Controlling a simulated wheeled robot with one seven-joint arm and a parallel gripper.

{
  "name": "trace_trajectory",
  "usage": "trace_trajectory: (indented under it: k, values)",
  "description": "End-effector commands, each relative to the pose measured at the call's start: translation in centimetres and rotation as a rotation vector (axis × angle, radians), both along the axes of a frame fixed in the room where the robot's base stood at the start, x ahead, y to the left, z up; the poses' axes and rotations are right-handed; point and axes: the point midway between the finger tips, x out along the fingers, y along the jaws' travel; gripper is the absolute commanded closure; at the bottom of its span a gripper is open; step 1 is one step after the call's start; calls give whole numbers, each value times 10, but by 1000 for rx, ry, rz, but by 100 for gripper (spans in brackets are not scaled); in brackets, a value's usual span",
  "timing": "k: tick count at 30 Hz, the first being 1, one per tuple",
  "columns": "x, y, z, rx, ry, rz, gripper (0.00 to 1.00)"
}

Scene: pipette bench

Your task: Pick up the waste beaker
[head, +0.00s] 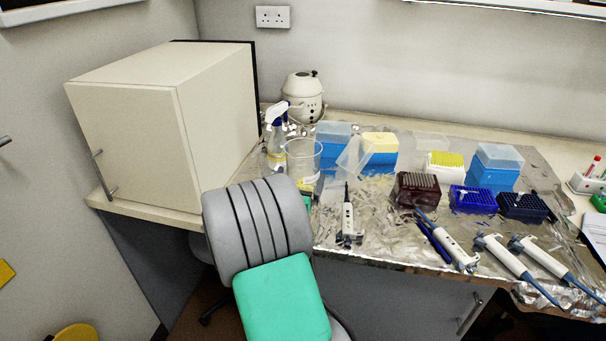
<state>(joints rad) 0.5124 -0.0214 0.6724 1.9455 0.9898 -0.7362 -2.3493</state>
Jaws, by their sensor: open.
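The waste beaker (304,158) looks like a clear, open-topped beaker. It stands upright on the foil-covered bench in the head view, left of the blue tip boxes.
A white cabinet (135,135) stands left. Tip boxes (333,152), a dark red rack (416,190) and several pipettes (347,222) crowd the bench (385,248).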

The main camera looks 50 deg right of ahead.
Motion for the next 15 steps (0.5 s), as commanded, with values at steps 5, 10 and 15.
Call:
trace_trajectory:
  k: [5, 10, 15]
  values:
    - [11, -31, -1, 0, -1, -4, 0]
    - [14, -39, -2, 0, 0, -3, 0]
    - [14, -38, -3, 0, 0, -4, 4]
